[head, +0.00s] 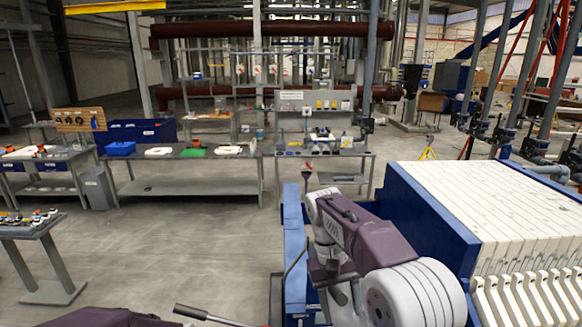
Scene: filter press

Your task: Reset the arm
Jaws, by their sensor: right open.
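My right arm comes in from the lower right, beside the blue frame of the filter press (428,212). It bends over at a white joint, and my right gripper (346,296) points down between the blue end plate (292,225) and the white plate stack (480,200). The gripper is open, and I see nothing between its fingers. Its tips are partly hidden by my own arm. A purple link of my left arm shows at the bottom left edge; my left gripper is not visible.
A rod with a dark grip (190,312) crosses the bottom edge near my left arm. A small red-handled object (307,170) stands beyond the blue end plate. A small table (35,228) stands at the left; workbenches (190,152) line the back. The floor (170,250) between is clear.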

